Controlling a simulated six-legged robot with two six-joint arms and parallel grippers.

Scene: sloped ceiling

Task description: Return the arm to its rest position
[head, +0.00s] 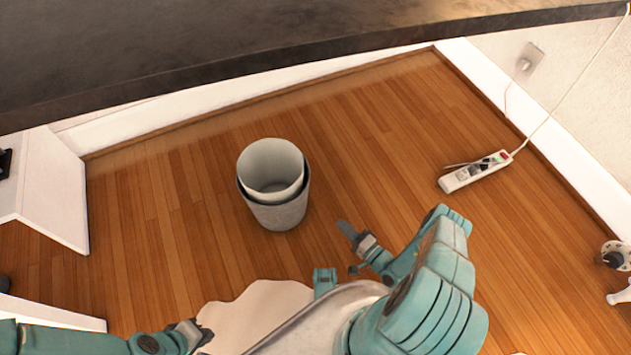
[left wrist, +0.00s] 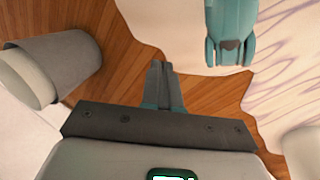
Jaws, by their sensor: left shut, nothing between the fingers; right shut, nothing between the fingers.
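My left gripper (head: 196,332) is at the bottom left of the head view, low over the edge of a cream rug, shut and empty. In the left wrist view its fingers (left wrist: 160,72) are together, with wood floor behind them. My right gripper (head: 346,230) is shut and empty over the wood floor, right of and below a grey bin. Nothing is held by either gripper.
The grey bin (head: 278,215) with a paler liner (head: 272,165) stands on the floor; it also shows in the left wrist view (left wrist: 75,65). A power strip (head: 474,172) lies at right. A dark countertop edge (head: 250,60) spans the top. The cream rug (head: 255,308) lies below.

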